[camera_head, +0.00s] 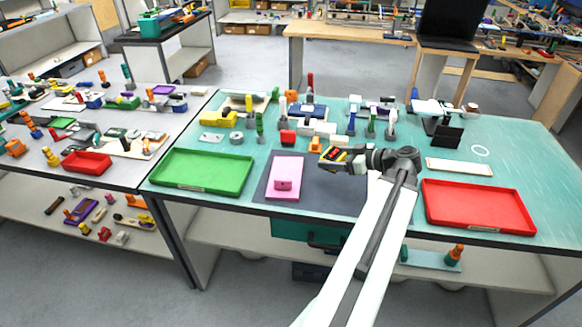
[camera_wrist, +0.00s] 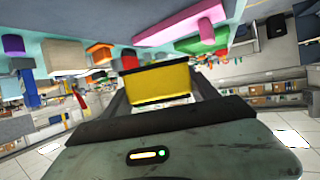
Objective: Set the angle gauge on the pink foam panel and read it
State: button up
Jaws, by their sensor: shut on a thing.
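The pink foam panel (camera_head: 291,165) lies flat on the dark mat of the teal table in the head view, with a darker pink block (camera_head: 284,184) on it. The panel also shows at the top of the wrist view (camera_wrist: 170,30). My gripper (camera_head: 336,156) is to the right of the panel, apart from it and over the mat's back part. It is shut on a yellow, dark-edged block (camera_wrist: 160,83), which looks like the angle gauge. Its reading face cannot be made out.
A green tray (camera_head: 161,180) stands left of the mat (camera_head: 328,190) and a red tray (camera_head: 434,206) right of it. Several small blocks and tools crowd the table behind, including a red block (camera_head: 288,137). The mat right of the panel is clear.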

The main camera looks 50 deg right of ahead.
notch_tip(320, 180, up, 2)
jog(key=n+y+p, duration=0.1)
jog(key=p, duration=0.1)
send_over(286, 168)
notch_tip(286, 168, down, 10)
jog(key=b, duration=1)
jog(key=shift+f, duration=0.2)
jog(key=shift+r, duration=0.25)
jog(key=shift+f, duration=0.2)
jog(key=o, duration=1.5)
jog(key=shift+c, duration=0.2)
jog(key=shift+r, duration=0.1)
